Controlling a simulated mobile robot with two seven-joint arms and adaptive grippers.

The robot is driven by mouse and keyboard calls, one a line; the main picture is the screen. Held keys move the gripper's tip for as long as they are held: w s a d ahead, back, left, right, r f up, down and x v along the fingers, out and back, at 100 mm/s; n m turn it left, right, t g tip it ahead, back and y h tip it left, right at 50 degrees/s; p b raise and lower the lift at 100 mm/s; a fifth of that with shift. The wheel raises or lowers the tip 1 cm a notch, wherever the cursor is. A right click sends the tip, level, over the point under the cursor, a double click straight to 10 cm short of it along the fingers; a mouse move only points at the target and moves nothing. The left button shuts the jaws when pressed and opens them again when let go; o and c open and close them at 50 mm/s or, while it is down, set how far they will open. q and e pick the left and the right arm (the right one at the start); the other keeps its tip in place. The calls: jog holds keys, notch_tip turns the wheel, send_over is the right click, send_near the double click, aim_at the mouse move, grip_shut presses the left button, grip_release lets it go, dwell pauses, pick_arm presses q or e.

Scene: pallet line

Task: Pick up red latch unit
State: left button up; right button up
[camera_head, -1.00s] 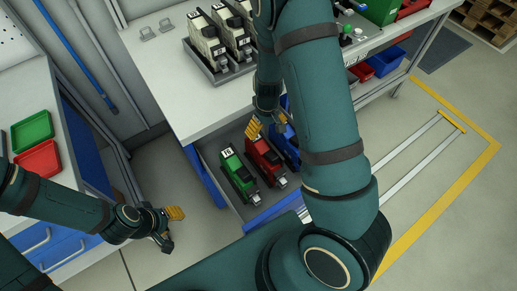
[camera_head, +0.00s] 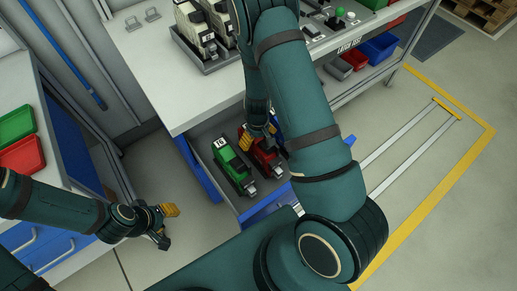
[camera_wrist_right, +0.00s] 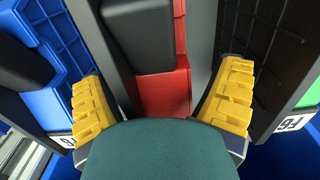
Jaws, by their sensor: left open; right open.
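The red latch unit (camera_head: 268,163) lies in an open drawer, between a green unit (camera_head: 230,160) and a blue unit, mostly hidden behind my right arm. My right gripper (camera_head: 257,140) is open at the red unit's far end. In the right wrist view, its yellow fingers (camera_wrist_right: 165,100) stand open on either side of the red unit (camera_wrist_right: 168,88), whose dark parts show between them. I cannot tell whether the fingers touch it. My left gripper (camera_head: 168,225) is open and empty, low at the left, away from the drawer.
The blue-sided drawer (camera_head: 205,170) sits under a grey worktop (camera_head: 165,85) carrying a tray of pale units (camera_head: 200,35). In the wrist view, the blue unit (camera_wrist_right: 50,105) and green unit (camera_wrist_right: 312,95) flank the fingers closely. A side bench with trays (camera_head: 22,155) stands left.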

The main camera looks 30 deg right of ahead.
jog(key=shift+f, duration=0.6)
jog(key=c, duration=1.4)
jog(key=shift+r, duration=0.1)
notch_tip(320, 180, up, 10)
jog(key=p, duration=0.3)
notch_tip(320, 180, up, 9)
jog(key=p, duration=0.7)
jog(key=shift+p, duration=0.4)
jog(key=shift+r, duration=0.1)
